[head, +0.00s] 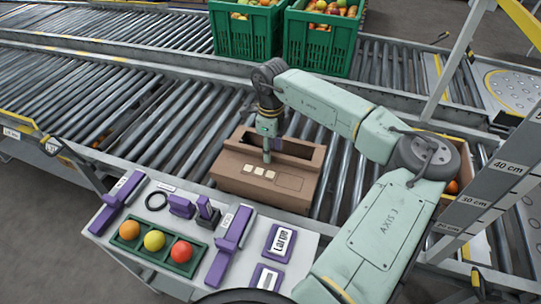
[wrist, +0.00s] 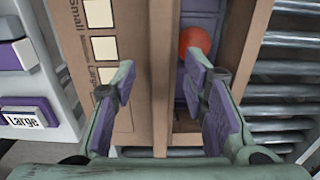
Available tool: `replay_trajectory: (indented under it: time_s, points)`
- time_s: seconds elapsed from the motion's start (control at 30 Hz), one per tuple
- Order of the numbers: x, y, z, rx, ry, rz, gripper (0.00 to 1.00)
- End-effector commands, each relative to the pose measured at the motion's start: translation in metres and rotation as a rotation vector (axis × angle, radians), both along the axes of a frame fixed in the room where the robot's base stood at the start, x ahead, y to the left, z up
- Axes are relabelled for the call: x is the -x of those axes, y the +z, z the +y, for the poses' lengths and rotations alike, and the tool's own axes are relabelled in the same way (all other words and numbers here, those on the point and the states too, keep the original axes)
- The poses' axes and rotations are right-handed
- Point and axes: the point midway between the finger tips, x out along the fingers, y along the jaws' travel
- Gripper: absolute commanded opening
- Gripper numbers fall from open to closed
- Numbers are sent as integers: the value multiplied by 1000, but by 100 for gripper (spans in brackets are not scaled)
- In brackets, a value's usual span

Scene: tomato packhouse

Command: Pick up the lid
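A brown cardboard box (head: 230,172) sits on the roller conveyor. A brown panel with pale squares (head: 288,182), which looks like the lid, covers its near part; the far part is an open slot. In the wrist view the panel (wrist: 130,25) shows the words "Small" and "Large". My gripper (head: 267,153) points down at the box. In the wrist view my gripper (wrist: 162,85) is open, with one purple-padded finger over the panel and the other over the opening. The panel's edge runs between the fingers; contact cannot be told. A red-orange fruit (wrist: 194,40) shows inside the opening.
A side table (head: 205,262) at the front holds a green tray (head: 140,252) with three fruits, purple tools and a "Large" label block (head: 281,241). Green crates of produce (head: 318,50) stand behind. A yellow-marked measuring post (head: 480,195) rises at right. Rollers left of the box are clear.

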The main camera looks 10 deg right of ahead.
Motion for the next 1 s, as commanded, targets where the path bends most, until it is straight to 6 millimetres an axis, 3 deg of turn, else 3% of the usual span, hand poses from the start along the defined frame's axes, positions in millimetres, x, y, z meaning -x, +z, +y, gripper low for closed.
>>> replay_trajectory:
  time_s: [0.13, 0.37, 1.0]
  points:
    - [-1, -12, 1, -1, 1, -2, 40]
    - [-1, -14, 1, 0, 1, -1, 40]
    - [0, -13, 1, 0, 1, -1, 0]
